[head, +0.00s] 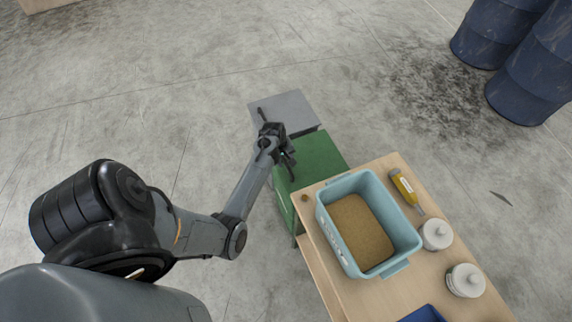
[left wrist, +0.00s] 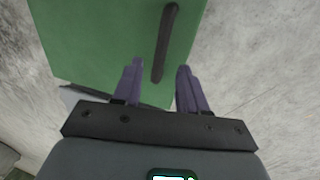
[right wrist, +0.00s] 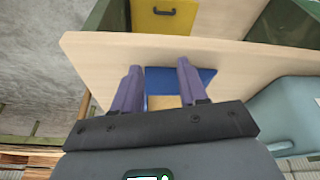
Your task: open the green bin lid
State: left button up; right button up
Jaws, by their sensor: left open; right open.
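The green bin lid (head: 318,152) lies flat and closed beside the wooden table, partly behind my left arm in the head view. It fills the upper left of the left wrist view (left wrist: 95,40), with a dark bar handle (left wrist: 165,45). My left gripper (left wrist: 160,68) is open over the lid, and the handle's near end shows between its two fingers. I cannot tell whether the fingers touch it. In the head view the left gripper (head: 289,157) is above the lid's left part. My right gripper (right wrist: 157,67) is open and empty, seen only in the right wrist view.
A grey lid (head: 291,107) adjoins the green one. The wooden table (head: 335,290) holds a light blue tub (head: 328,225), white jars (head: 436,234) and a yellow bottle (head: 404,187). A yellow panel with a handle (right wrist: 160,18) shows past the table edge. Blue barrels (head: 535,70) stand far right.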

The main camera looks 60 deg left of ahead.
aim_at(287, 165)
pick_arm(q)
jog(key=shift+w+f+b, duration=0.2)
jog(key=shift+f+b, duration=0.05)
jog(key=shift+f, duration=0.6)
jog(key=shift+w+f+b, duration=0.15)
jog(key=shift+f+b, duration=0.05)
jog(key=shift+f, duration=0.6)
grip_shut()
